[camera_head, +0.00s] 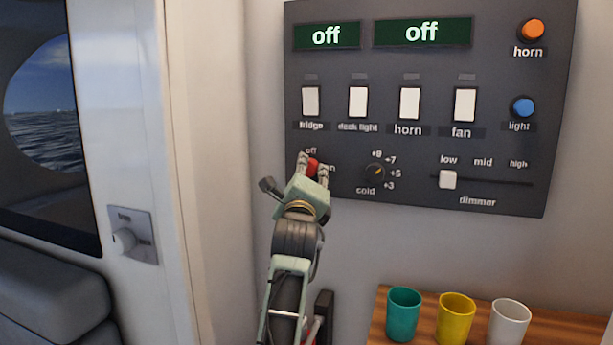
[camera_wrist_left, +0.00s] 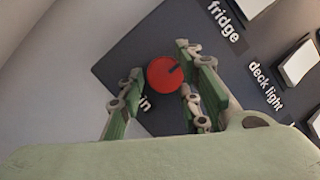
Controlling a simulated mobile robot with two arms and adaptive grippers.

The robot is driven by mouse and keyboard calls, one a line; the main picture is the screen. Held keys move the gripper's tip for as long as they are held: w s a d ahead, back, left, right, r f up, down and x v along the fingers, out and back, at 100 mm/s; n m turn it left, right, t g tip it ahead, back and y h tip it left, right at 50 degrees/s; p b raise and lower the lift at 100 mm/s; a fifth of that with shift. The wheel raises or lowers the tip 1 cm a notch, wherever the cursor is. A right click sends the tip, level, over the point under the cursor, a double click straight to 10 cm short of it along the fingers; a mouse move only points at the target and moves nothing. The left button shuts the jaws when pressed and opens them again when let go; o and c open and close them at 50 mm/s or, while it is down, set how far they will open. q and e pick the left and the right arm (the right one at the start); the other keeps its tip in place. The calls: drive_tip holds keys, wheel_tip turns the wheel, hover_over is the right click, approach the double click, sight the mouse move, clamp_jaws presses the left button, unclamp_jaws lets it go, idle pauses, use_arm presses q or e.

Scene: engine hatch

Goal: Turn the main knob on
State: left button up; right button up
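The main knob is red and round, with a dark mark on its face. It sits at the lower left of the dark control panel, below the fridge switch. In the head view the red knob (camera_head: 312,166) shows between the fingertips of my left gripper (camera_head: 314,164). In the left wrist view the knob (camera_wrist_left: 164,74) lies between the open fingers of the gripper (camera_wrist_left: 158,85), closer to the right finger. A gap shows on the left side. Its label is partly hidden by the gripper, with "off" above it. My right gripper is not in view.
The panel (camera_head: 430,140) has two displays reading "off", several white switches, a cold dial (camera_head: 374,172), a dimmer slider (camera_head: 448,180), and orange (camera_head: 533,30) and blue (camera_head: 523,107) buttons. Teal, yellow and white cups stand on a wooden surface (camera_head: 560,325) at lower right.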

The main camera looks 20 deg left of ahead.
use_arm(q)
drive_tip(key=shift+f, duration=0.2)
drive_tip(key=c, duration=0.6)
drive_tip(key=shift+w+a+f+m, duration=0.1)
drive_tip(key=shift+m, duration=0.3)
drive_tip(key=shift+a+r+m+h+p, duration=0.25)
drive_tip(key=shift+m+h+p, duration=1.3)
drive_tip(key=shift+m+p, duration=2.1)
drive_tip(key=shift+a+r+m+h+p, duration=0.25)
drive_tip(key=shift+m+h+p, duration=1.25)
drive_tip(key=shift+m+p, duration=2.15)
drive_tip(key=shift+a+r+m+h+p, duration=0.25)
drive_tip(key=shift+m+h+p, duration=1.3)
drive_tip(key=shift+m+p, duration=2.1)
drive_tip(key=shift+m+b, duration=0.65)
drive_tip(key=shift+b, duration=0.05)
drive_tip(key=shift+r, duration=0.1)
drive_tip(key=o, duration=1)
